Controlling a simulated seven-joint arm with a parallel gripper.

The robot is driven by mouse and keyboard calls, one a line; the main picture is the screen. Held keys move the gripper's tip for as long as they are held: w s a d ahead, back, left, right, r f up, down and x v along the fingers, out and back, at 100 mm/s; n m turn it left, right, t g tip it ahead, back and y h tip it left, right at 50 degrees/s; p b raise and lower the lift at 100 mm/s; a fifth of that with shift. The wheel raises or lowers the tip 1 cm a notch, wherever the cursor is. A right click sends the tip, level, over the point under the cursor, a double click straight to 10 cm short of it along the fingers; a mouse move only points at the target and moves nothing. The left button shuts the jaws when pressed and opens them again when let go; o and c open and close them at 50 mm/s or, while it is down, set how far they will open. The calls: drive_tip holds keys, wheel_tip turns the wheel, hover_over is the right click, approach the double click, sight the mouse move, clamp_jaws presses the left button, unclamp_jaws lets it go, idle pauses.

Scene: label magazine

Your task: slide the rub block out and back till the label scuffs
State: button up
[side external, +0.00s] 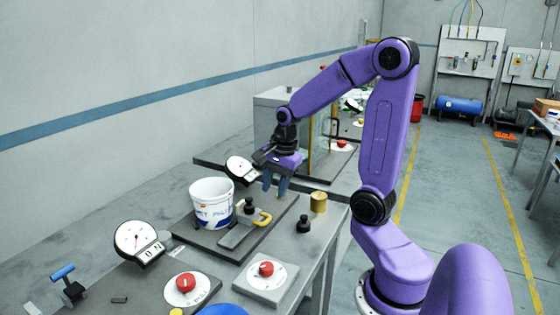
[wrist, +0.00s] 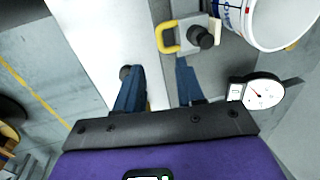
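The rub block (side external: 236,235) looks like a flat grey piece with a yellow handle (side external: 263,218) and a black knob (side external: 249,206). In the wrist view its yellow handle (wrist: 166,38) lies ahead of my fingers, and a pale pad faces the bucket. The white bucket (side external: 211,190) stands upright beside it, with a label (side external: 214,215) in blue print. I cannot tell whether the pad touches the label. My gripper (side external: 276,187) is above and behind the block, pointing down. Its fingers (wrist: 158,68) are apart with nothing held between them, clear of the handle.
A dial gauge (side external: 240,169) stands behind the bucket, near my gripper. A brass cylinder (side external: 318,202) and a small black weight (side external: 303,224) stand right of the block. Red buttons (side external: 266,268) and another dial (side external: 138,242) are in front.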

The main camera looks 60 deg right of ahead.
wheel_tip(320, 180, up, 8)
drive_tip(key=s, duration=0.1)
drive_tip(key=shift+s+f, duration=0.25)
drive_tip(key=shift+s, duration=0.05)
drive_tip(key=s+a+f+n+g, duration=0.1)
drive_tip(key=s+a+f+n, duration=0.1)
drive_tip(key=a+n, duration=0.45)
drive_tip(key=s+a+f+n, duration=0.2)
drive_tip(key=s+a+n, duration=0.1)
drive_tip(key=a+n, duration=0.35)
drive_tip(key=s+a+f+n, duration=0.1)
drive_tip(key=s+a+n, duration=0.2)
drive_tip(key=s+n, duration=0.3)
drive_tip(key=s+a+f+n+g, duration=0.1)
drive_tip(key=s+n, duration=0.4)
drive_tip(key=n, duration=0.6)
drive_tip(key=shift+s+a+f+n, duration=0.35)
drive_tip(key=shift+a+f, duration=0.45)
drive_tip(key=shift+a, duration=0.3)
